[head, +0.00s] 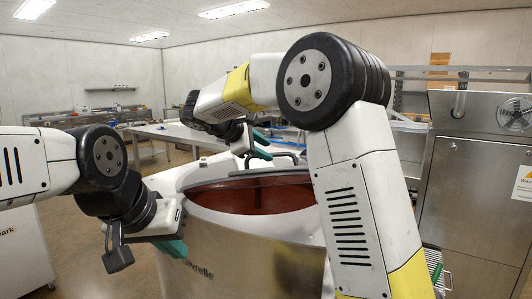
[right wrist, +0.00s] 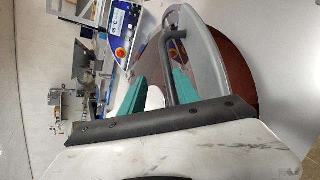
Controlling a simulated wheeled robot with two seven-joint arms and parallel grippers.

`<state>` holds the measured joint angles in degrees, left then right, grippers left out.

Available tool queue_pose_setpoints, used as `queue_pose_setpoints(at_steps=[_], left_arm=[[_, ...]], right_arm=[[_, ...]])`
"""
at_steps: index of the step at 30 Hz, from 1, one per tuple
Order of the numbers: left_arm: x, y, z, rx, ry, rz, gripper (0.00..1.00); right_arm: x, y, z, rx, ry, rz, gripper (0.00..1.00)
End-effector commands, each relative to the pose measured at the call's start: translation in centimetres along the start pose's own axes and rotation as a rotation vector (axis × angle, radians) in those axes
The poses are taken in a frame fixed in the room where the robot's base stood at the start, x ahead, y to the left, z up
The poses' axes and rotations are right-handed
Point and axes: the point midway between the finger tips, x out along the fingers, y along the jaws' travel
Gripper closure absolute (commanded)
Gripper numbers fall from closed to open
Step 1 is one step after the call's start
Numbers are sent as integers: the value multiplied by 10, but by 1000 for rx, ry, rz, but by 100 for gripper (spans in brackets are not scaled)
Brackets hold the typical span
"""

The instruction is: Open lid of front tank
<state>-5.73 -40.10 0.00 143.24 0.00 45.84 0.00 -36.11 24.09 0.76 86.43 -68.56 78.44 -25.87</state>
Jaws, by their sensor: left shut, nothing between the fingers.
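The front tank (head: 215,255) is a round steel vessel in the middle of the head view, with reddish-brown content (head: 245,197) showing at its top. Its grey lid shows in the right wrist view (right wrist: 212,75), with a dark bar handle (right wrist: 165,50) on it. The handle also shows in the head view (head: 287,155). My right gripper (right wrist: 158,82) has its teal fingers spread at the handle, one on each side of its near part; contact is unclear. My left gripper (head: 178,250) is shut and empty beside the tank's left wall. My right arm hides the tank's right side.
A steel cabinet machine (head: 470,190) stands at the right. A control panel with a red button (right wrist: 118,40) is beside the lid in the right wrist view. Long tables (head: 180,133) stand behind. Open floor shows at the left.

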Motion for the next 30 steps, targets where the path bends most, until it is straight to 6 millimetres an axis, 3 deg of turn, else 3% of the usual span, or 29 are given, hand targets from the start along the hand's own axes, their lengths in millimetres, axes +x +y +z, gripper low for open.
queue_pose_setpoints(at_steps=[3, 9, 21, 26, 30], left_arm=[[0, 0, 0, 0, 0, 0, 100], [0, 0, 0, 0, 0, 0, 100], [0, 0, 0, 0, 0, 0, 100], [0, 0, 0, 0, 0, 0, 100], [0, 0, 0, 0, 0, 0, 100]], right_arm=[[-25, 1, -2, 1, 7, 5, 66], [-47, 0, -1, 1, 4, 2, 66], [-50, -1, 1, 4, 4, -4, 66], [-35, -23, 33, 86, 54, -89, 66], [-19, -76, 82, 270, 155, -255, 66]])
